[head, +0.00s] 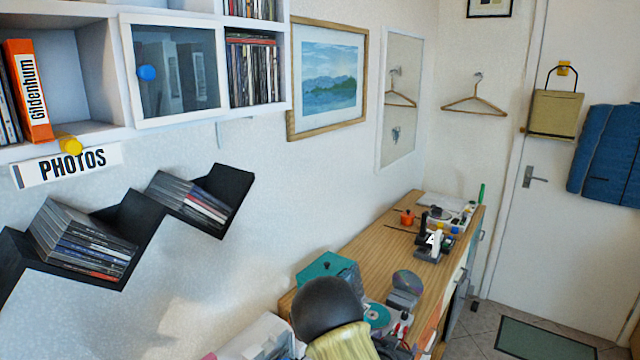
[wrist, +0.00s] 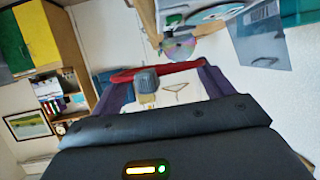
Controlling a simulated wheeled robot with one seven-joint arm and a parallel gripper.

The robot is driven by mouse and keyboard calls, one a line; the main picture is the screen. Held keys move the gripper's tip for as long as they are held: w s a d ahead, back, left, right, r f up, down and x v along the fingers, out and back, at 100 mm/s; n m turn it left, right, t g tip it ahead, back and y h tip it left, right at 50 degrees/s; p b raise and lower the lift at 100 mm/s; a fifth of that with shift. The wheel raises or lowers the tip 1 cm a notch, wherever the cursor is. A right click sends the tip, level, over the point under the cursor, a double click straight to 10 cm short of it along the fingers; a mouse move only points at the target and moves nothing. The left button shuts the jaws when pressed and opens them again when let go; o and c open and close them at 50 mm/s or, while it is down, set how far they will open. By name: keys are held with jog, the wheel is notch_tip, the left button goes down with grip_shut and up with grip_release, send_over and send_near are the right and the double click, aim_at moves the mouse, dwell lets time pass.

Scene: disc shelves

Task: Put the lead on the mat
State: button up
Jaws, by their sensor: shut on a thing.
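In the wrist view, my gripper (wrist: 154,77) has purple fingers on the left and right. In the head view my gripper and the lead are not clearly seen. A dark green mat (head: 545,338) lies on the tiled floor at the lower right, with nothing visible on it.
A wooden desk (head: 385,245) along the wall carries several small items, including a teal box (head: 322,268) and discs. Black zigzag shelves (head: 150,215) with discs hang at left, below white cubbies (head: 108,65). A white door (head: 540,200) stands behind the mat.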

jog(key=s+a+f+n+t+y, duration=0.2)
jog(key=s+a+f+n+y, duration=0.2)
jog(key=s+f, duration=0.5)
jog(key=n+y, duration=0.2)
jog(key=shift+f+y, duration=0.2)
jog(key=shift+y, duration=0.1)
jog(key=shift+s+a, duration=0.1)
jog(key=s+f, duration=0.6)
jog(key=f, duration=0.5)
jog(key=shift+f, duration=0.1)
